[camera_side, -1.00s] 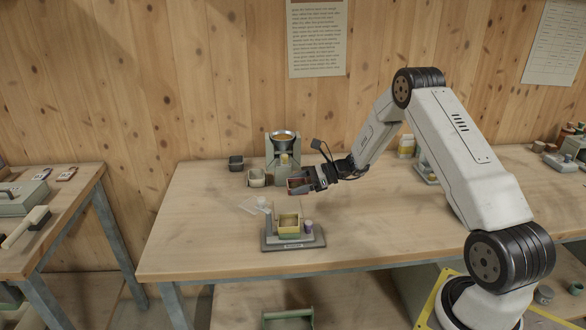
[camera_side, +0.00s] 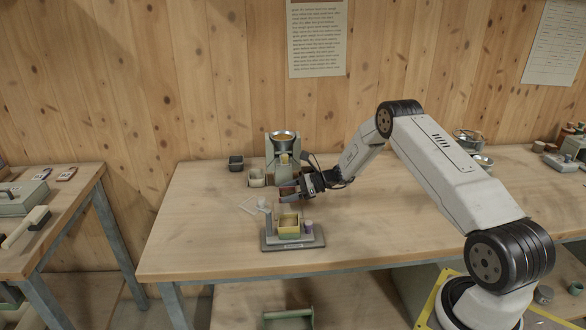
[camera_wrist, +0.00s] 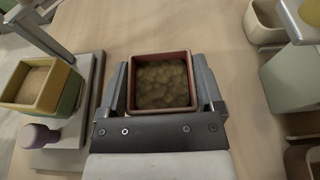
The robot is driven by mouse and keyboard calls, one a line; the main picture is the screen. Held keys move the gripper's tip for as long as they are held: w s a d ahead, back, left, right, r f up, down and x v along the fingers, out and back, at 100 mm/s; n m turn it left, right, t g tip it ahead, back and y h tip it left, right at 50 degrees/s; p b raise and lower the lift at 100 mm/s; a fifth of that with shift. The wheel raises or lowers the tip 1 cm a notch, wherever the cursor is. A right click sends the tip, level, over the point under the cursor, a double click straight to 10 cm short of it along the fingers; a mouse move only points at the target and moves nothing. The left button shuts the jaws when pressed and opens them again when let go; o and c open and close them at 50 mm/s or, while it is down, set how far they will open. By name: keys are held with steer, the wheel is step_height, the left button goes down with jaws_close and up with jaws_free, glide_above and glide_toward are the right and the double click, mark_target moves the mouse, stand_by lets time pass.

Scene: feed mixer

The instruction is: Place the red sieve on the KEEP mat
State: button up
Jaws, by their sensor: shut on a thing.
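The red sieve (camera_wrist: 162,85) is a square red-rimmed box in the wrist view, with brownish lumps filling its inside. My gripper (camera_wrist: 161,62) is shut on it, one finger along each side. In the side view my gripper (camera_side: 291,194) is just behind and above the yellow-green box on the grey stand, and its fingers partly hide the sieve (camera_side: 288,187). I cannot make out any mat marked KEEP; a pale, clear flat piece (camera_side: 250,205) lies left of the gripper, its marking unreadable.
A grey stand (camera_side: 268,244) carries a yellow-green box (camera_side: 289,227), a post and a purple knob (camera_side: 308,226). Behind stands a green mixer with a metal bowl (camera_side: 283,135). A cream cup (camera_side: 256,178) and dark cup (camera_side: 236,162) are left of it. The bench's left front is clear.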

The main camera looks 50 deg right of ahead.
mark_target(288, 207)
steer(key=shift+w+f, duration=0.1)
steer(key=shift+f, duration=1.5)
steer(key=shift+f, duration=0.15)
steer(key=o, duration=1)
steer(key=shift+d+r, duration=0.2)
steer(key=v, duration=1.1)
steer(key=shift+s+d, duration=0.15)
steer(key=shift+s, duration=0.2)
steer(key=shift+r, duration=0.1)
